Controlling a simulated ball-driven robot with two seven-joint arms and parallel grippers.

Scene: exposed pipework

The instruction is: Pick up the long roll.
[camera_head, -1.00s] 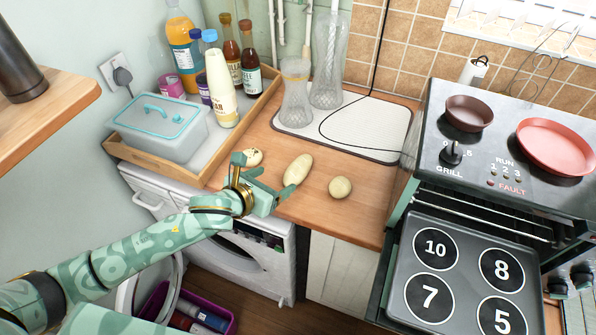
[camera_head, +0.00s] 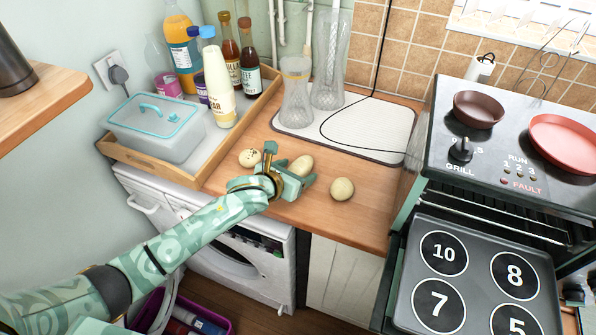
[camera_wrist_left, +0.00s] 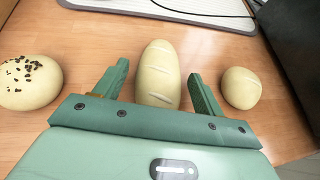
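The long roll (camera_wrist_left: 158,75) is pale, oval and scored across its top. It lies on the wooden counter between two round rolls. In the head view the long roll (camera_head: 302,165) is partly hidden by my left gripper (camera_head: 289,167). In the left wrist view my left gripper (camera_wrist_left: 158,92) is open, with one finger on each side of the long roll and a gap on both sides. My right gripper is not in view.
A seeded round roll (camera_wrist_left: 28,82) lies left of the long roll, and a plain round roll (camera_wrist_left: 240,88) lies right. Behind is a white drying mat (camera_head: 372,128) with glass vases. A wooden tray (camera_head: 150,162) with bottles stands left, the stove (camera_head: 500,160) right.

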